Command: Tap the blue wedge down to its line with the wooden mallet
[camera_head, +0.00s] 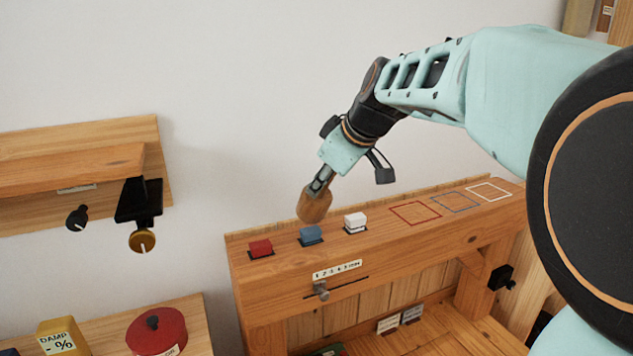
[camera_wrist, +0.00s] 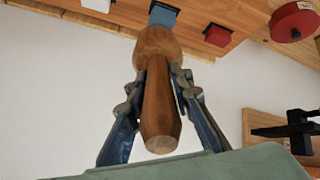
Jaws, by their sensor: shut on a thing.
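The blue wedge (camera_head: 311,234) stands in a slot in the wooden beam's top, between the red wedge (camera_head: 261,248) and the white wedge (camera_head: 355,221). It also shows in the wrist view (camera_wrist: 163,14). My gripper (camera_head: 322,180) is shut on the wooden mallet (camera_head: 313,205). In the wrist view the mallet (camera_wrist: 158,90) is between the two fingers, its head towards the blue wedge. In the head view the mallet head is just above the blue wedge; whether they touch is unclear. The wedge's line cannot be made out.
Red, blue and white square outlines (camera_head: 415,213) mark the clear right part of the beam (camera_head: 470,222). A numbered scale (camera_head: 337,270) with a grey slider knob (camera_head: 321,290) is on the front. A red round pot (camera_head: 157,331) and a yellow block (camera_head: 61,337) stand lower left.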

